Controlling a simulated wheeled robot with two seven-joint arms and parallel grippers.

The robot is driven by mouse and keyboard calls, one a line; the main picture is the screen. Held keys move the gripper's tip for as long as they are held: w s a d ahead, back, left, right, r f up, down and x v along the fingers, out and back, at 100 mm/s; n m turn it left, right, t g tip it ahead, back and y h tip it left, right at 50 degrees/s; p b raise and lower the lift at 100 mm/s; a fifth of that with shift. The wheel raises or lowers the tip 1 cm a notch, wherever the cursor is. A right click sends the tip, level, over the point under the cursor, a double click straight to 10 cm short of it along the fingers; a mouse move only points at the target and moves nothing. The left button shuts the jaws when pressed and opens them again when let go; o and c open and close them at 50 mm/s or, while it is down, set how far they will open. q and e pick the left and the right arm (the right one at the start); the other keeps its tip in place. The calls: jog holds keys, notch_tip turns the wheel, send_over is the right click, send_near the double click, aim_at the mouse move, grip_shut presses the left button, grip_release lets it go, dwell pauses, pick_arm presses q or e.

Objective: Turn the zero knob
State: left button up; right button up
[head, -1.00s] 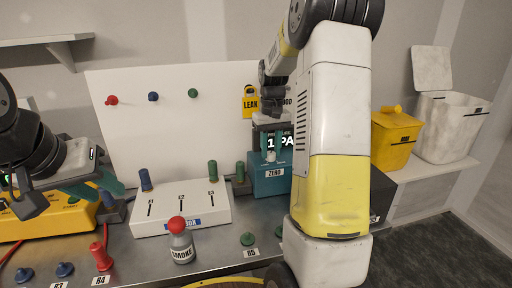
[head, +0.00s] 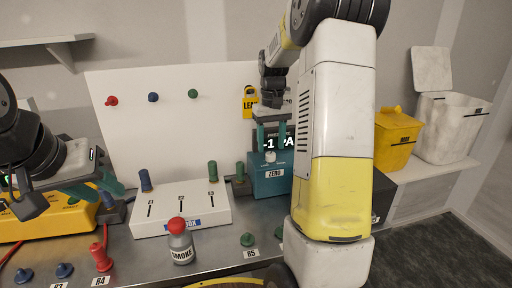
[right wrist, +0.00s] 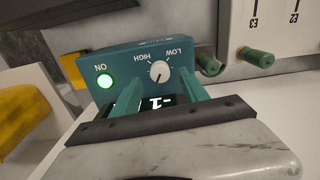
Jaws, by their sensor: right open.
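The zero knob (head: 270,156) is a small white knob on the teal gauge box (head: 268,183), above a ZERO label. In the right wrist view the white knob (right wrist: 159,71) sits between LOW and HIGH markings. My right gripper (head: 271,143) is open, its teal fingers apart just above the knob, which is not gripped. In the right wrist view the open fingers (right wrist: 160,84) lie either side of the gauge's display, pointing toward the knob. The display reads about -1 PA, partly covered by the fingers. My left gripper (head: 104,187) is open and empty at the left.
A white slider box (head: 180,222) and a SMOKE bottle (head: 181,245) stand left of the gauge. Green plugs (head: 240,172) stand close beside it. A yellow LEAK tag (head: 249,102) hangs behind. A green light (right wrist: 105,81) glows on the gauge.

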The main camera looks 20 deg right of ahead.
aim_at(271, 154)
jog(key=shift+r, duration=2.5)
jog(key=s+a+r+t+y, duration=0.1)
jog(key=s+a+r, duration=0.2)
jog(key=s, duration=0.2)
jog(key=s+a+r+t, duration=0.2)
jog(key=s+a+r, duration=0.1)
jog(key=s+a, duration=0.15)
jog(key=s+a+f+t, duration=0.1)
jog(key=s+a, duration=0.1)
jog(key=s, duration=0.5)
jog(key=s+a+f+t+y, duration=0.1)
jog(key=s+a+t, duration=0.1)
jog(key=s, duration=0.5)
jog(key=shift+a+f+n, duration=0.2)
jog(key=shift+a+n, duration=0.1)
jog(key=shift+a, duration=0.55)
